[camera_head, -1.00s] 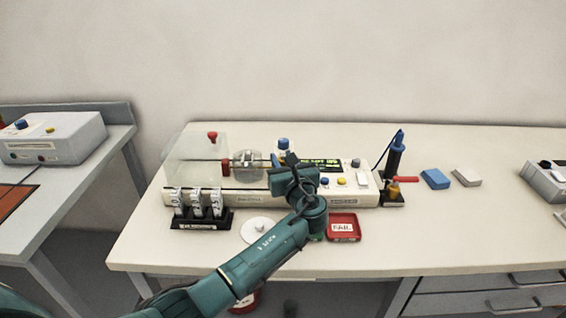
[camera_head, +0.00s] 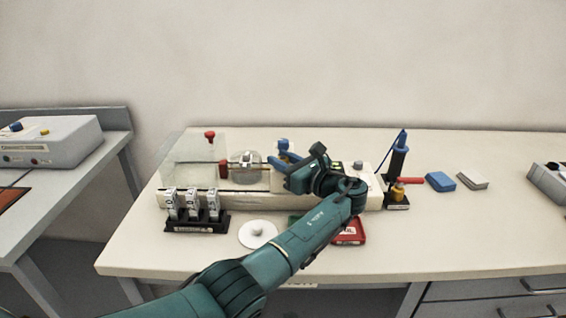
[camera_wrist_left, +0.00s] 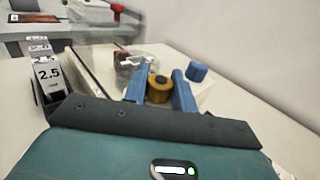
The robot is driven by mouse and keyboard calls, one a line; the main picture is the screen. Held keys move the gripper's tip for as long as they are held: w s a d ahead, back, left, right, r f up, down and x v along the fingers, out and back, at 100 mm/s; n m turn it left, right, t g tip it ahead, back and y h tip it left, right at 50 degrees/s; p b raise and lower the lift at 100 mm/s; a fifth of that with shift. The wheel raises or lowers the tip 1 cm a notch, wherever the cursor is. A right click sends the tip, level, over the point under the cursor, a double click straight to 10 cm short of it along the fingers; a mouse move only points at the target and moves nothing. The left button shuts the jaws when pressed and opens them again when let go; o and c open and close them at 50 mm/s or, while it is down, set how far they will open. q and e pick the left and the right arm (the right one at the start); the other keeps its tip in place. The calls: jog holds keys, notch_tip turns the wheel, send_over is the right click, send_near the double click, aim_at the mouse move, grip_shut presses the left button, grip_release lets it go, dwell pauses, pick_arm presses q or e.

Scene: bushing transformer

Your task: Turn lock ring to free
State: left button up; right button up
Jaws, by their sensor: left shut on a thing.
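The lock ring, a yellow-brown ring with a dark centre (camera_wrist_left: 158,92), sits on the bench device between the blue fingers of my left gripper (camera_wrist_left: 159,80). The gripper is shut on it. In the head view the left gripper (camera_head: 276,158) reaches in at the middle of the cream device (camera_head: 240,203), just right of a round metal part (camera_head: 245,165). The ring is hidden there by the gripper. A clear cover (camera_head: 185,158) with a red knob (camera_head: 210,135) stands at the device's left end. My right gripper is not in view.
A black rack (camera_head: 198,225) with several labelled blocks stands in front of the device. A white disc (camera_head: 258,232) and a red tray (camera_head: 353,236) lie nearby. A blue-handled tool (camera_head: 397,160) stands right of the device. The bench's right front is clear.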

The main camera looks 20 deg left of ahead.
pick_arm(q)
jog(key=o, duration=1)
jog(key=shift+c, duration=0.2)
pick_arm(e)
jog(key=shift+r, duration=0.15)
